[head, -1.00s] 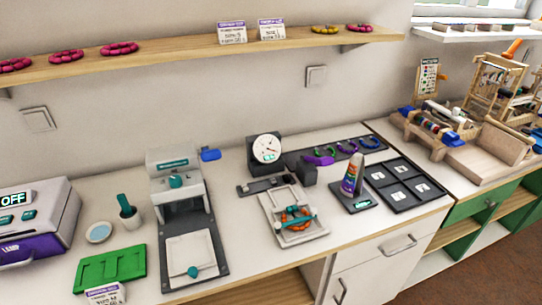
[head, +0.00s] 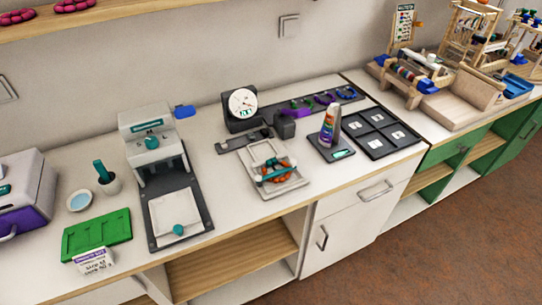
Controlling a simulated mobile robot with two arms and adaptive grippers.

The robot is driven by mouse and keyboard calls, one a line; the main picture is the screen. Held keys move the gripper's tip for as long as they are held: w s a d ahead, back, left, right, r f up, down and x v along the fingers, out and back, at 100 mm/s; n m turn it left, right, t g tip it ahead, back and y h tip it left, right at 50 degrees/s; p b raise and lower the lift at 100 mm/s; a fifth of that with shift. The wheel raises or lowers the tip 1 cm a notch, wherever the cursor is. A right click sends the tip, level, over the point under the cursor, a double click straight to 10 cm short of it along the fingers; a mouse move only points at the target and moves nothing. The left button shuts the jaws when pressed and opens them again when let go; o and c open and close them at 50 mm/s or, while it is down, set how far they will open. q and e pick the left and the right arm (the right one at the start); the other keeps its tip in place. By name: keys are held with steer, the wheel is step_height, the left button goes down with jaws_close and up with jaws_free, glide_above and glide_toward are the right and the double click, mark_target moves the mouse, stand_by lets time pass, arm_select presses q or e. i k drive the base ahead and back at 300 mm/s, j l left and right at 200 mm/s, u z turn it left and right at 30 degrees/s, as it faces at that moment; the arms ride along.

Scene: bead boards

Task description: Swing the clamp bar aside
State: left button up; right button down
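A pale fixture board (head: 290,185) lies on the counter near the middle of the head view. An orange bead ring (head: 277,174) lies on it. A teal bar-like part, which looks like the clamp bar, crosses over the ring; its details are too small to make out. Neither of my grippers is in view, so nothing is seen touching the board or the bar.
A dial gauge (head: 242,104) stands behind the board. A grey press (head: 153,142) and a green tray (head: 97,235) are to the left. A striped bottle (head: 328,127) and a dark compartment tray (head: 382,131) are to the right. Brown floor (head: 400,255) is clear in front.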

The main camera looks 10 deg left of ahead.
mark_target(259, 178)
steer(key=k+l+z, duration=0.2)
steer(key=l, duration=0.15)
steer(key=k+l+z, duration=0.15)
steer(key=l, duration=0.25)
steer(key=k+l+z, duration=0.2)
steer(key=l, duration=0.2)
steer(key=i+j, duration=0.35)
steer(key=i, duration=0.15)
